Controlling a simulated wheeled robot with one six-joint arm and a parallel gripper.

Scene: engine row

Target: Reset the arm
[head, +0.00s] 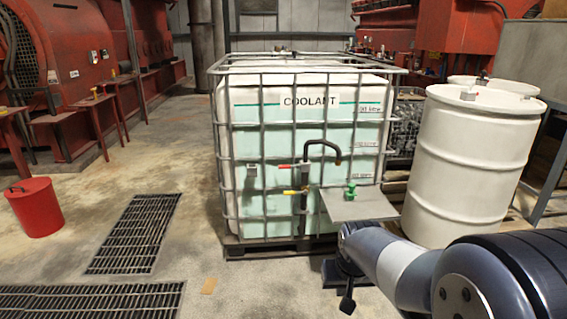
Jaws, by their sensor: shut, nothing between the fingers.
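My arm (410,272) reaches in from the lower right, with dark blue links and a pale grey band. It bends down at its left end. My gripper (347,302) is small and dark at the end of it, pointing down over the concrete floor in front of the coolant tank. It is shut and holds nothing that I can see. The fingertips are too small to make out in detail.
The caged coolant tank (230,190) has a black spout (324,143), red and yellow handles, and a grey shelf (360,205) bearing a green-topped item. White drums (465,165) stand right. A red bucket (36,208) and floor grates (135,234) lie left, with open floor between.

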